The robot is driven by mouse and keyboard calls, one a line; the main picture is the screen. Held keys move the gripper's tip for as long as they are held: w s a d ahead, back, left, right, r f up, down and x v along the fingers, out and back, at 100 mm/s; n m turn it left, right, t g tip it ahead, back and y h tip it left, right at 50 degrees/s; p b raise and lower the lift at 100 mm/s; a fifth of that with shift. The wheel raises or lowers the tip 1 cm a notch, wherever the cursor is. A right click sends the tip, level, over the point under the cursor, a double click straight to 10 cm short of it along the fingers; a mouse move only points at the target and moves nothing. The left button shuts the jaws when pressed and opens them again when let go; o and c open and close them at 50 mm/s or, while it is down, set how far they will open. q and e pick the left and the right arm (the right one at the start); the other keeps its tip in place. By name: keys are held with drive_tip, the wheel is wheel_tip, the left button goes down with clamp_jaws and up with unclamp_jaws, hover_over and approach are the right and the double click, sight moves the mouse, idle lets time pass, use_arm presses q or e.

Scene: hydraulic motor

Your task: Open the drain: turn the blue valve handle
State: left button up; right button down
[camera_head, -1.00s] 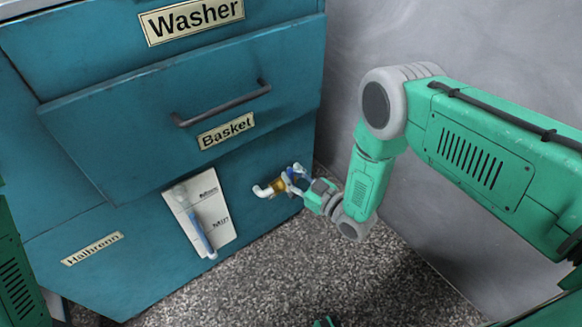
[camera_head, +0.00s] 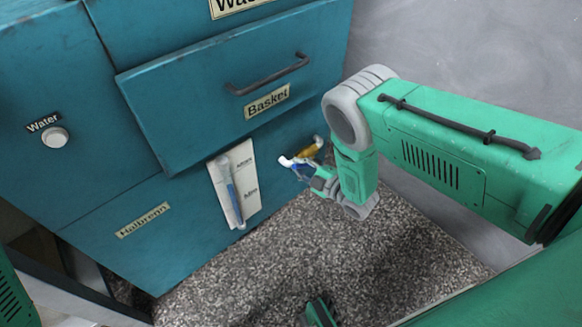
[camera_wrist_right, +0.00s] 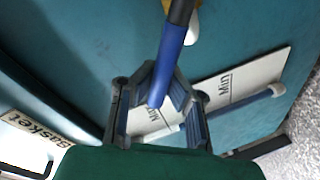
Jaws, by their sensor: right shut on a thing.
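The drain valve has a brass body (camera_head: 308,151) and a white spout (camera_head: 286,161), low on the teal washer front near its right edge. Its blue handle (camera_head: 298,168) points down from the body. In the right wrist view the blue handle (camera_wrist_right: 172,58) runs down between my fingers. My right gripper (camera_head: 308,175) is shut on the handle's end, just below the brass body; its fingers also show in the wrist view (camera_wrist_right: 160,98). The left gripper cannot be made out.
A white gauge plate (camera_head: 246,190) with a blue-filled tube is left of the valve. Above is the Basket drawer (camera_head: 200,115) with a dark handle (camera_head: 268,76). A Water knob (camera_head: 55,138) is far left. A grey wall (camera_head: 440,40) stands at right, with speckled floor (camera_head: 260,260) below.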

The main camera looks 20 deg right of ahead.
wheel_tip(320, 180, down, 6)
drive_tip(key=s+a+n+h+b, duration=0.1)
drive_tip(key=a+n+b, duration=0.1)
drive_tip(key=n, duration=0.3)
drive_tip(key=shift+r+n+h, duration=0.2)
drive_tip(key=shift+n+h, duration=0.1)
drive_tip(key=shift+s, duration=0.15)
drive_tip(key=c, duration=1.5)
unclamp_jaws()
drive_tip(key=shift+d+r, duration=0.1)
drive_tip(key=shift+w, duration=0.2)
drive_tip(key=shift+s+d, duration=0.1)
drive_tip(key=v, duration=1.1)
drive_tip(key=shift+s, duration=0.45)
